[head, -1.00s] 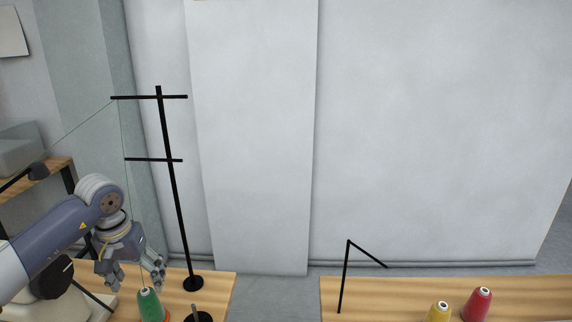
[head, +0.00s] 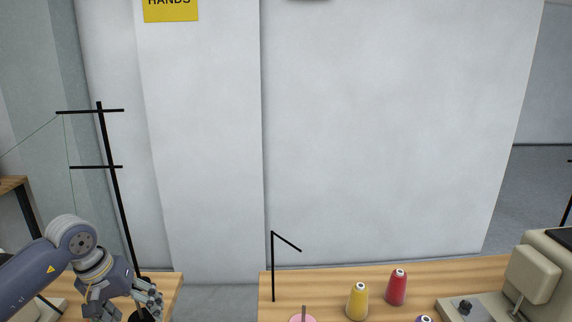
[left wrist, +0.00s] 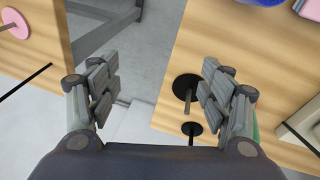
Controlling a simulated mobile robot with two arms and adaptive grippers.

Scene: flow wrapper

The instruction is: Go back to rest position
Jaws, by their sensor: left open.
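My left gripper (head: 124,301) is at the lower left of the head view, over the right end of the left wooden table (head: 170,290) and in front of the foot of the black thread stand (head: 112,190). In the left wrist view its two fingers (left wrist: 158,82) are spread wide with nothing between them. Below them lie the grey floor and a table edge with the stand's round black base (left wrist: 187,88). A sliver of a green thing (left wrist: 254,130) shows behind the right-hand finger, mostly hidden. My right gripper is in neither view.
The right table (head: 430,274) bears a yellow cone (head: 357,301), a red cone (head: 397,288), a pink disc (head: 296,319) with a post, a thin black stand (head: 273,265) and a beige machine (head: 537,270). A floor gap (head: 220,297) separates the tables.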

